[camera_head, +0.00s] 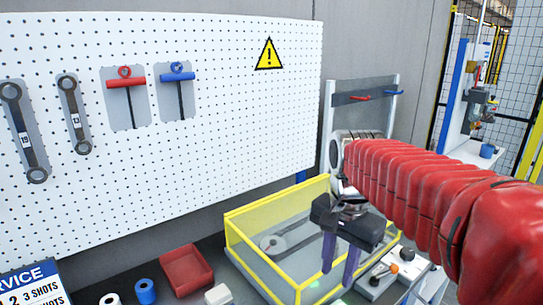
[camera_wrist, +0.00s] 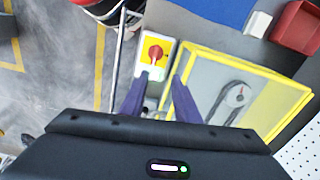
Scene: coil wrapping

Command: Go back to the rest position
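My gripper (camera_head: 338,268) points down at the right front corner of a yellow-framed clear case (camera_head: 232,236). Its two purple fingers stand apart with nothing between them. In the wrist view the open fingers (camera_wrist: 163,64) are seen from above, with a yellow and white switch box (camera_wrist: 144,70) with a red knob (camera_wrist: 156,52) below and between them. The case also shows in the wrist view (camera_wrist: 290,88), right of the fingers. A round disc with a dark band (camera_wrist: 235,95) lies inside it. My red-sleeved arm reaches in from the right.
A red bin (camera_head: 186,270), a blue roll (camera_head: 146,291) and a white block (camera_head: 218,295) stand left of the case. A pegboard (camera_head: 230,110) with wrenches and T-handle tools rises behind. A grey control box (camera_head: 376,278) is right of the fingers.

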